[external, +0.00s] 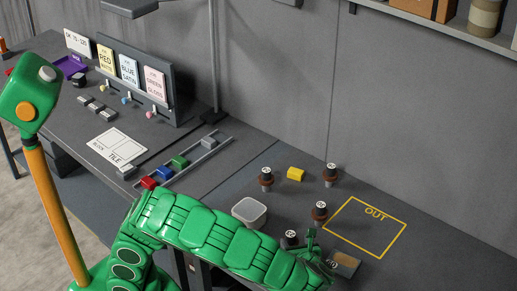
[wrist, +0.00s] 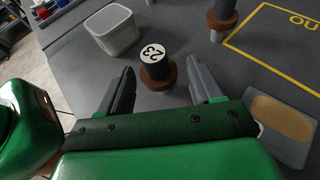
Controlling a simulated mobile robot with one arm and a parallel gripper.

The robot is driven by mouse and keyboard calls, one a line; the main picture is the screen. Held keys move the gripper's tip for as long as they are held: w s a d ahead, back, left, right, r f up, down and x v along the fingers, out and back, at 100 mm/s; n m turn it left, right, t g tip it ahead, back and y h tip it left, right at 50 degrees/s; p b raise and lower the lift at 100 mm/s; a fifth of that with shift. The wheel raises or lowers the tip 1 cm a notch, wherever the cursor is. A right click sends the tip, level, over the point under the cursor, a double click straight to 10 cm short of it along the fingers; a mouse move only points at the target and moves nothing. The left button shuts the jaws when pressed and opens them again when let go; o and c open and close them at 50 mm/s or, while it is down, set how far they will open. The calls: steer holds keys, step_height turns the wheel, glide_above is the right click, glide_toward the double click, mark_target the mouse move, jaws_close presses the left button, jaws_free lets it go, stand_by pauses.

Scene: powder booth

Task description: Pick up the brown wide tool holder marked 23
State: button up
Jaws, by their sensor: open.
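The tool holder marked 23 (wrist: 157,72) stands upright in the wrist view, with a black body, a white top label and a brown collar. It stands between and just beyond the fingertips of my gripper (wrist: 162,82), which is open and empty. In the external view the holder next to my gripper (external: 311,250) appears to be this one (external: 290,239), partly hidden by my arm.
Other brown-collared holders stand nearby: one close (external: 319,212), two farther back (external: 266,180) (external: 331,174). A tan-topped pad (wrist: 279,120) lies right of my gripper. The yellow OUT outline (external: 366,228) is empty.

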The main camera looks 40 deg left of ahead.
mark_target(289, 233)
steer(key=shift+s+a+x, duration=0.1)
steer(key=shift+x, duration=1.6)
steer(key=shift+s+a+x, duration=0.1)
steer(key=shift+a+x, duration=0.05)
steer(key=shift+x, duration=1.6)
steer(key=shift+r, duration=0.15)
jaws_close()
